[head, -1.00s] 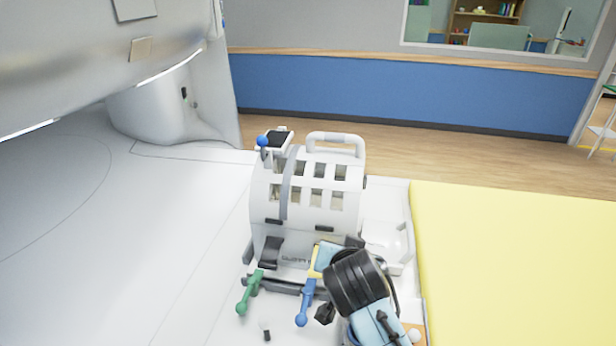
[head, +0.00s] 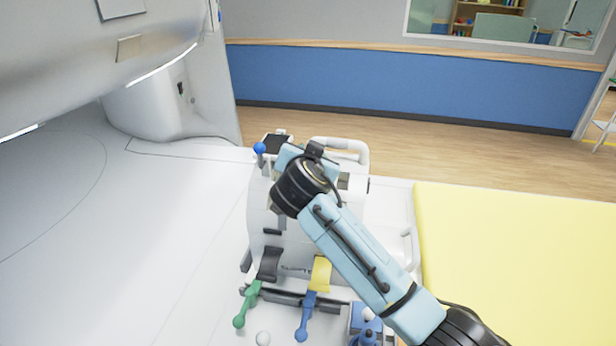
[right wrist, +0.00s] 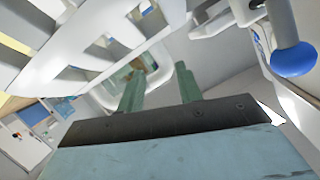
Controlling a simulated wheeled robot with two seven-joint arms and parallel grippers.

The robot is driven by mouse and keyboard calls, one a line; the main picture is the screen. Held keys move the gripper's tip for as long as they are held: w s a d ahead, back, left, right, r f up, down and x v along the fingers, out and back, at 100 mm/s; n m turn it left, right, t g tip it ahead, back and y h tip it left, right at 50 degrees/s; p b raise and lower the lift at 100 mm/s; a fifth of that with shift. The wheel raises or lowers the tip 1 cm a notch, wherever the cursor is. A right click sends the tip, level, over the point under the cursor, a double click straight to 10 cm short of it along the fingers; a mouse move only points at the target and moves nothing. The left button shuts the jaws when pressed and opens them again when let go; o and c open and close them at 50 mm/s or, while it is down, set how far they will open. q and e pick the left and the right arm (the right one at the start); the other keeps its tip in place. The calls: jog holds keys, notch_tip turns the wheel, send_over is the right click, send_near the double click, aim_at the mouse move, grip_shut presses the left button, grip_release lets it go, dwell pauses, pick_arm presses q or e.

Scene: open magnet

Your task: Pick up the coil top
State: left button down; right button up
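The coil top is the white slotted dome (head: 262,215) of the head coil, with a white handle loop (head: 355,148) on top. My right arm covers much of it in the head view. My right gripper (head: 308,155) is over its upper part, left of the loop. In the right wrist view the right gripper (right wrist: 156,74) has its two greenish fingers apart with nothing clearly held. The slotted shell (right wrist: 75,45) is at upper left there, and a white rounded loop lies beyond the fingers. Whether the fingers touch anything is hard to tell. My left gripper is out of view.
A blue ball knob (head: 259,148) stands at the coil's upper left and also shows in the right wrist view (right wrist: 294,59). Green (head: 246,305) and blue (head: 305,318) levers and a yellow block (head: 320,272) are in front. A yellow surface (head: 520,265) is at right.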

jog(key=shift+a+p+x, duration=0.2)
jog(key=shift+p+x, duration=0.4)
jog(key=shift+x, duration=2.1)
jog(key=shift+f, duration=0.1)
grip_shut()
